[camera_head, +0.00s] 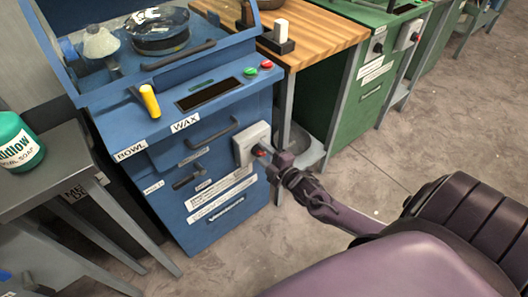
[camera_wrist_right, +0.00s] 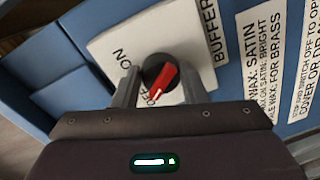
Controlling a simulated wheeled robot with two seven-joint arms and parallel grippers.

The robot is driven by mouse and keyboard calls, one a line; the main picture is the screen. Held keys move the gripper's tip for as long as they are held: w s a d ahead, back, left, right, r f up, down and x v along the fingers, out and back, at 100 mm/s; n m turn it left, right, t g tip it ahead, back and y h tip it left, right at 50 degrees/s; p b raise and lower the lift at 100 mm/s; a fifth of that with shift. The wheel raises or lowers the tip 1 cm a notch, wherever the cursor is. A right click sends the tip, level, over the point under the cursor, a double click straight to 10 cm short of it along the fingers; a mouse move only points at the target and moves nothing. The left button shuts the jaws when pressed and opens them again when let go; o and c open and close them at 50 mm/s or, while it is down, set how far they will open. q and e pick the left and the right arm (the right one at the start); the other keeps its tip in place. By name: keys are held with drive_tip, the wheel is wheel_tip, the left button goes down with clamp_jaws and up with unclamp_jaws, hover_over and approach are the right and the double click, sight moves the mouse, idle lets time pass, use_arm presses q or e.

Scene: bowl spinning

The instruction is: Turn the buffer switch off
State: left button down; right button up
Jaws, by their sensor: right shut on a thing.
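The buffer switch is a white plate (camera_head: 250,141) on the front of the blue machine, with a round black knob and a red pointer. In the right wrist view the plate (camera_wrist_right: 105,45) reads ON, OFF and BUFFER. The knob (camera_wrist_right: 151,67) sits between the two fingers of my right gripper (camera_wrist_right: 160,90), which is shut on it. The red pointer (camera_wrist_right: 166,78) slants down-left, its tip beside the OFF lettering, which is partly covered. In the head view my right gripper (camera_head: 272,159) reaches the switch from the right. My left gripper is not in view.
A grey side table (camera_head: 45,170) with a green soap tub (camera_head: 17,143) stands left. A wooden-topped bench (camera_head: 320,35) stands right.

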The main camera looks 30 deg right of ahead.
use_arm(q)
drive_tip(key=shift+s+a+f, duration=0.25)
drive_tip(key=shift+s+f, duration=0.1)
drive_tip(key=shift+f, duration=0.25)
use_arm(e)
drive_tip(key=shift+n, duration=0.8)
drive_tip(key=o, duration=1)
drive_tip(key=shift+c, duration=0.2)
